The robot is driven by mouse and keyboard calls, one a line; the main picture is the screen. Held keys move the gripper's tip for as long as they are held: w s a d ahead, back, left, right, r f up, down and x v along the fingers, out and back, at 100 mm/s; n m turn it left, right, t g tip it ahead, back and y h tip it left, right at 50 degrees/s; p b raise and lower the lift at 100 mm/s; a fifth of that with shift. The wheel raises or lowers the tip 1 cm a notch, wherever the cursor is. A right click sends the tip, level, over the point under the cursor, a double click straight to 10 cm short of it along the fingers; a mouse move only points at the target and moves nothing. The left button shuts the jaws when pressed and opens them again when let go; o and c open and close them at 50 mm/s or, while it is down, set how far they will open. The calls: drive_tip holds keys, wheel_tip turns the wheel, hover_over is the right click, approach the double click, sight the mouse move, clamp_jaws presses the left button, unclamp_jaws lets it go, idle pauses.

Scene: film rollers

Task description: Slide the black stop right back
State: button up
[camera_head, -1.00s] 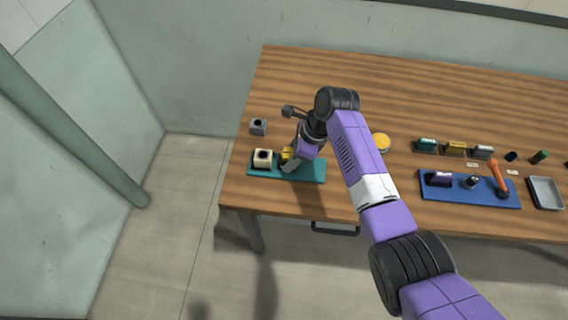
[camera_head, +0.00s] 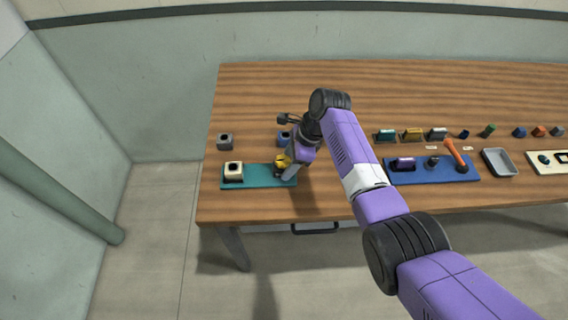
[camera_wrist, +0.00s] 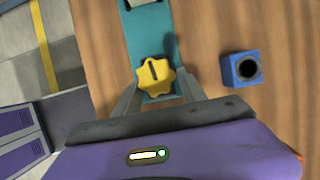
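I cannot clearly pick out the black stop. A small dark piece (camera_head: 432,161) stands on the blue board (camera_head: 400,178), between a purple block (camera_head: 403,164) and an orange handle (camera_head: 456,155). My gripper (camera_head: 286,168) is at the right end of the teal board (camera_head: 260,182), far left of that blue board. In the wrist view my gripper's fingers (camera_wrist: 158,78) stand on both sides of a yellow lobed knob (camera_wrist: 153,73) with a dark slot. Whether they press on it I cannot tell. A cream block (camera_head: 233,171) with a dark hole sits at the teal board's left end.
A grey block (camera_head: 225,142) and a blue block with a round hole (camera_wrist: 241,69) stand on the wooden table. Several small blocks line the back right. A grey tray (camera_head: 500,162) and a cream board (camera_head: 535,163) with black pieces lie farther right. The table's back left is clear.

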drive_tip(key=shift+o, duration=0.4)
drive_tip(key=shift+r, duration=0.25)
drive_tip(key=v, duration=0.7)
drive_tip(key=shift+d+r, duration=0.15)
drive_tip(key=shift+d, duration=0.05)
